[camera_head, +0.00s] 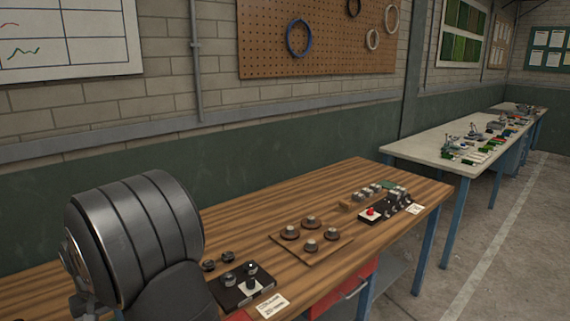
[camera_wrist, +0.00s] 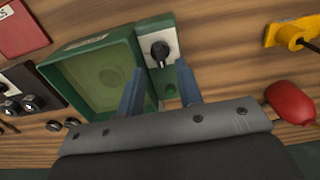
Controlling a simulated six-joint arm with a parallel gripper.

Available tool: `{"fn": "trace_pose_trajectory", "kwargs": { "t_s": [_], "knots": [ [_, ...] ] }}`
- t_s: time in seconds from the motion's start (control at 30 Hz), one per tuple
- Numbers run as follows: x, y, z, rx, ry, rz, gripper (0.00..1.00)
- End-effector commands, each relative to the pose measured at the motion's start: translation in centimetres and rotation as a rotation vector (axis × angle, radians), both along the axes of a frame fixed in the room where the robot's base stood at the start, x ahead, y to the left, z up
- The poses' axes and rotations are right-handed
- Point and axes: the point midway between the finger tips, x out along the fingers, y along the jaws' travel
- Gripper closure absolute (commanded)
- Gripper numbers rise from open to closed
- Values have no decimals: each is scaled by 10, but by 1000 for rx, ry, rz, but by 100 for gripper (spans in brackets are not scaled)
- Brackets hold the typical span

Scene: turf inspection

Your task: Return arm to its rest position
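My gripper (camera_wrist: 160,67) shows in the wrist view, over a wooden bench top. Its two blue-grey fingers stand apart with a clear gap, and nothing is held between them. Just beyond the fingertips is a black knob (camera_wrist: 160,50) on a white plate, seen through the gap and not touched by either finger as far as I can tell. A shallow green tray (camera_wrist: 98,88) lies to the left of the fingers, and the left finger overlaps its right side in the picture. In the head view only a large dark part of my arm shows at left; the gripper is not visible there.
In the wrist view, a red bulb (camera_wrist: 292,103) is right of the gripper, a yellow fixture (camera_wrist: 290,34) upper right, a red box (camera_wrist: 20,30) upper left and a black knob box (camera_wrist: 30,88) left. In the head view, the wooden bench (camera_head: 300,205) carries small fixtures; a pale bench (camera_head: 425,145) stands behind.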

Motion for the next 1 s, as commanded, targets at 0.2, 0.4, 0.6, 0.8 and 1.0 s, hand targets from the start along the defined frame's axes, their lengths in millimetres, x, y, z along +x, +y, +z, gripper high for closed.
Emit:
{"fn": "trace_pose_trajectory", "kwargs": {
  "t_s": [0.2,0.4,0.6,0.8,1.0],
  "knots": [
    [0,1,46,4,-2,0,67],
    [0,1,86,4,-2,0,67],
    [0,1,126,3,-3,1,67],
    [0,-1,106,-5,3,0,67],
    [0,-1,66,-4,3,0,67]
  ]
}}
